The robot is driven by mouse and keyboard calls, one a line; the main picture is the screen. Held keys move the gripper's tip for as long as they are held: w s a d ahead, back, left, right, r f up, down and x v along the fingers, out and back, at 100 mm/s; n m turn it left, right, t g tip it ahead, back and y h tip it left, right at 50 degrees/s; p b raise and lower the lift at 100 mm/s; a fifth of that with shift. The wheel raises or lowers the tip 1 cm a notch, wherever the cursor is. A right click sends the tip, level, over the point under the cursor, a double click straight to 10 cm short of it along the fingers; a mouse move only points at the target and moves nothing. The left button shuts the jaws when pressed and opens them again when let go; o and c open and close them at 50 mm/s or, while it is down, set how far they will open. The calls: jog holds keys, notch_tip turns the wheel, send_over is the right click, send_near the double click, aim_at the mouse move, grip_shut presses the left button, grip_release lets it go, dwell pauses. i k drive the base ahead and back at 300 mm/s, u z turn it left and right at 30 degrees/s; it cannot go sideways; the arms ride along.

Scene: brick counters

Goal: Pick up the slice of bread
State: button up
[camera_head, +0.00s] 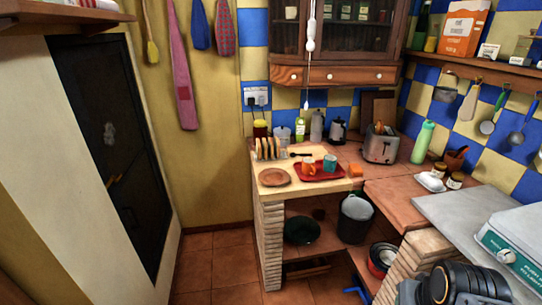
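Several brown bread slices (268,149) stand upright in what looks like a toast rack at the back left of the wooden counter. A silver toaster (381,146) stands farther right on the counter. Something brownish shows at its top, too small to tell whether it is bread. A round wooden plate (274,177) lies in front of the rack. The fingers of my gripper are not in view, and nothing is seen held.
A green bottle (423,142) stands right of the toaster. A grey slab (470,215) and a green-and-white scale (515,243) are at right. Tiled floor (215,265) is open at left.

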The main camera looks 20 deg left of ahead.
aim_at(379, 127)
jog(key=u, duration=0.05)
jog(key=k, duration=0.6)
jog(key=u, duration=0.6)
jog(key=i, duration=2.1)
jog(key=z, duration=0.4)
